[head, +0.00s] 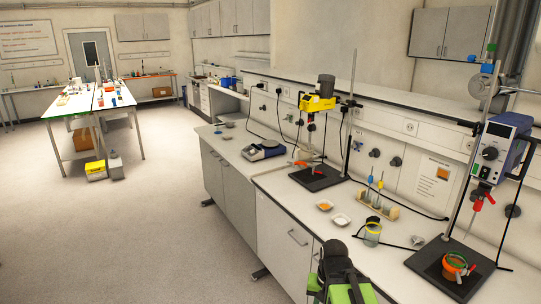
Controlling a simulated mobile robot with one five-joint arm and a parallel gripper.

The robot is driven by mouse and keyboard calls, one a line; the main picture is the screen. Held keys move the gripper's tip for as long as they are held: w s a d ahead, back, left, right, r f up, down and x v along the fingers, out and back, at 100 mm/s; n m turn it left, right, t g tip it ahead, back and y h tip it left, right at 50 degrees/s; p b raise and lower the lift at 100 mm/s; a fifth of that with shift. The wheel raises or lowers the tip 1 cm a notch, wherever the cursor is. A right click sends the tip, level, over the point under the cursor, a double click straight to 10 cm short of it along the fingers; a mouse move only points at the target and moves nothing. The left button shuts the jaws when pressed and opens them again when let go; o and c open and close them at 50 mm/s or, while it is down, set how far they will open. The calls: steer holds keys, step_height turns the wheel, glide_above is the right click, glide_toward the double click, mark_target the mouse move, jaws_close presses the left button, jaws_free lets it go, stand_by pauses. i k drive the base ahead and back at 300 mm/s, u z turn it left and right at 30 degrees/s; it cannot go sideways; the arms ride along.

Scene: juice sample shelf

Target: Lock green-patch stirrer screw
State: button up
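Two overhead stirrers stand on the right bench. The blue-and-grey stirrer (503,148) hangs on a rod at the far right, with red parts (478,204) below it. A small green spot (491,47) shows near the top of that rod, above a small blue part (487,68). The yellow stirrer (318,103) stands farther back on its own rod. I cannot make out which screw bears a green patch, or whether any screw is tight. My gripper (338,290), black with green parts, is at the bottom centre in front of the bench, apart from both stirrers. Its fingertips are not clear.
An orange-rimmed vessel (454,265) stands on the right stirrer's black base (423,262). A yellow-rimmed beaker (372,234), a vial rack (378,207) and two white dishes (341,220) stand between the stirrers. Open floor (150,225) lies left of the bench.

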mark_target(476, 130)
steer(key=z, duration=1.3)
